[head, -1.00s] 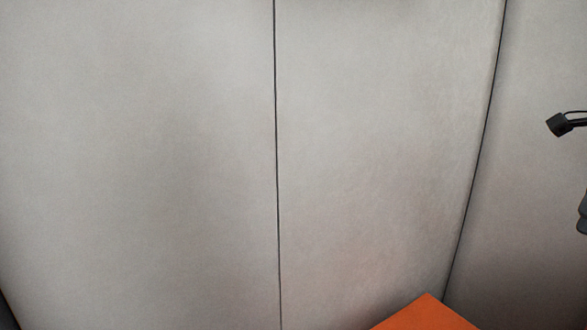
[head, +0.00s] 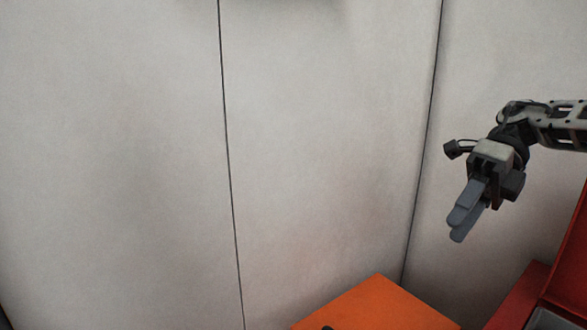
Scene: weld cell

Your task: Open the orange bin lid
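A flat orange surface (head: 378,309), which looks like the top of the orange bin, shows at the bottom edge of the head view. Most of it is cut off, so I cannot tell how its lid stands. A small dark piece at its lower left is too cut off to name. My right gripper (head: 458,228) hangs up and to the right of the orange surface, apart from it. Its two grey fingers point down and left and lie close together with no gap showing, with nothing between them. My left gripper is out of view.
A pale panelled wall (head: 320,150) with dark vertical seams fills the background. A red box-like thing (head: 520,297) with a grey inner part stands at the lower right, below my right arm. The space between my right gripper and the orange surface looks clear.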

